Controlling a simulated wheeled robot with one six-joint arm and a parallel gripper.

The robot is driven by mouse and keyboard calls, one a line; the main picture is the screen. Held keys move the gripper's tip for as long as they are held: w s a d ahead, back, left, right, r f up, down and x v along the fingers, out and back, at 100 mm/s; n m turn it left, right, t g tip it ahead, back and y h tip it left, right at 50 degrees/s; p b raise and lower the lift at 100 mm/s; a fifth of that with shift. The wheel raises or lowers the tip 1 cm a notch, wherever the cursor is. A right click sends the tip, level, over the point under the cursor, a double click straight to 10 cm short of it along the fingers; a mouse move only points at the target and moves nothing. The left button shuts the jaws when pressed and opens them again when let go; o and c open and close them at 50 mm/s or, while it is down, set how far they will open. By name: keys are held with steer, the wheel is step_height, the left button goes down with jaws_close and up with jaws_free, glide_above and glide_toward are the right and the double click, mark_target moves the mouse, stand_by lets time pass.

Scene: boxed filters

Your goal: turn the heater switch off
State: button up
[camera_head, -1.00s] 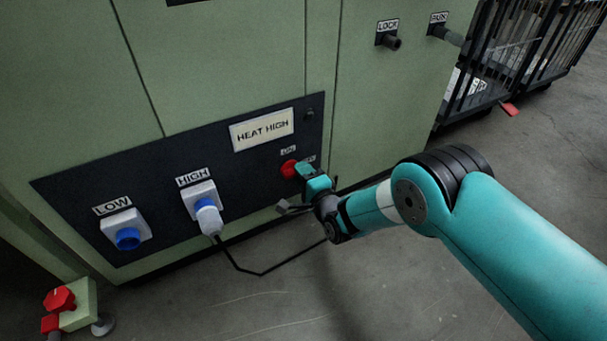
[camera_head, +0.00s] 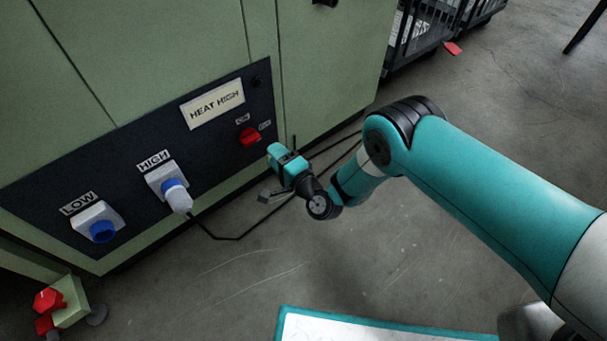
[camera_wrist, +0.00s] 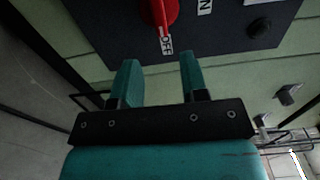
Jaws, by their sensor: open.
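The heater switch is a red knob (camera_head: 249,136) on the dark panel (camera_head: 130,165), below the HEAT HIGH plate (camera_head: 213,104). In the wrist view the knob (camera_wrist: 160,12) shows at the top edge, partly cut off. Its narrow end, with a pale mark, points to the OFF label (camera_wrist: 166,44); the ON label (camera_wrist: 205,6) is to the side. My gripper (camera_head: 276,157) is in front of the panel, below and right of the knob and apart from it. In the wrist view its two teal fingers (camera_wrist: 159,72) are spread with nothing between them.
A plug (camera_head: 177,196) with a black cable sits in the HIGH socket. The LOW socket (camera_head: 99,222) is empty. A red-knobbed fitting (camera_head: 50,302) is at lower left. Black cage carts (camera_head: 430,30) stand at the back.

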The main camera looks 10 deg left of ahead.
steer(key=p+v, duration=1)
steer(key=p, duration=0.2)
steer(key=shift+s+d, duration=0.1)
